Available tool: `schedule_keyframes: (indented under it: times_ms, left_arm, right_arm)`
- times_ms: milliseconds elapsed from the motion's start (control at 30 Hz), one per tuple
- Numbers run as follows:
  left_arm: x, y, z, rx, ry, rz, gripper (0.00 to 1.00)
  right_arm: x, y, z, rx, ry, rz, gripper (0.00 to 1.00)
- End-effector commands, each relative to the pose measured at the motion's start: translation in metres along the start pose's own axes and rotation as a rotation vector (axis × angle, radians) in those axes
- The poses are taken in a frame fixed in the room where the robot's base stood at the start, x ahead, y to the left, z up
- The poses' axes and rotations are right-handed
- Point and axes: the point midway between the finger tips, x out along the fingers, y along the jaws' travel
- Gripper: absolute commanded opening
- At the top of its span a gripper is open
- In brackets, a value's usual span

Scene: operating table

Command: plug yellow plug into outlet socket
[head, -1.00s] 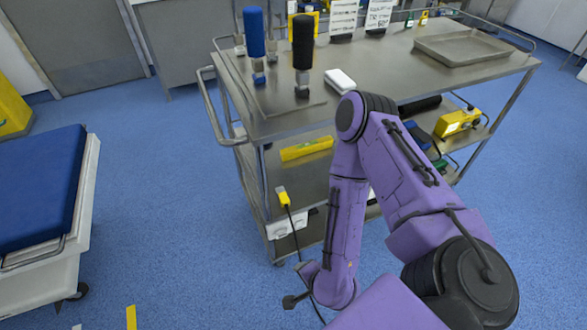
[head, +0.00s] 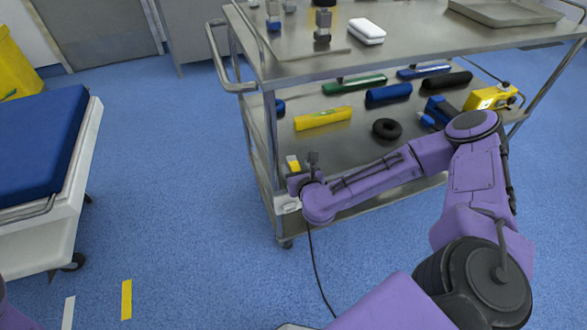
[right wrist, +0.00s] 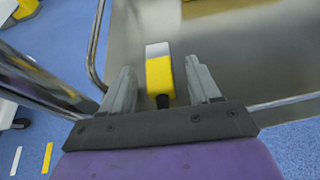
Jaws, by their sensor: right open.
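The yellow plug (head: 292,162) has a pale front end and a black cable that hangs down to the floor in the head view. In the right wrist view the plug (right wrist: 160,78) lies between the two fingers of my right gripper (right wrist: 162,84), with a visible gap on each side. My right gripper (head: 303,168) is open around the plug at the left front of the cart's lower shelf. A white box (head: 287,205) on the cart just below it is partly covered by my gripper; I cannot tell whether it is the outlet socket. My left gripper is not in view.
The metal cart (head: 270,85) has a top shelf above my right arm and a post close to the gripper. A yellow block (head: 323,118), a black ring (head: 387,129) and several tools lie on the lower shelf. A blue-topped bed (head: 40,150) stands left; floor between is clear.

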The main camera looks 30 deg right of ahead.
Motion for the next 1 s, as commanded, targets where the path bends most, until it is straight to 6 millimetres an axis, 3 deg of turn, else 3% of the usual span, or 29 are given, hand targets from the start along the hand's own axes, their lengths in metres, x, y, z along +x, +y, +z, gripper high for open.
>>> schedule_keyframes:
  times_ms: [100,300,500,833,1000]
  left_arm:
    - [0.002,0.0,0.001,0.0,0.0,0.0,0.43]
    - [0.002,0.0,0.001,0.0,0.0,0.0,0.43]
    - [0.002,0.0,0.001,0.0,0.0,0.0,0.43]
    - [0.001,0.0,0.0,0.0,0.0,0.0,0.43]
    - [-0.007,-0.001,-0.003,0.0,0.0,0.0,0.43]
  right_arm:
    - [0.012,0.001,-0.001,-0.001,0.001,0.002,0.62]
    - [0.013,0.001,-0.001,0.0,0.002,0.003,0.62]
    - [0.012,0.001,-0.001,-0.001,0.002,0.002,0.06]
    - [0.011,0.001,0.003,-0.001,0.001,0.002,0.05]
    - [0.002,0.001,0.026,0.001,-0.003,0.002,0.05]
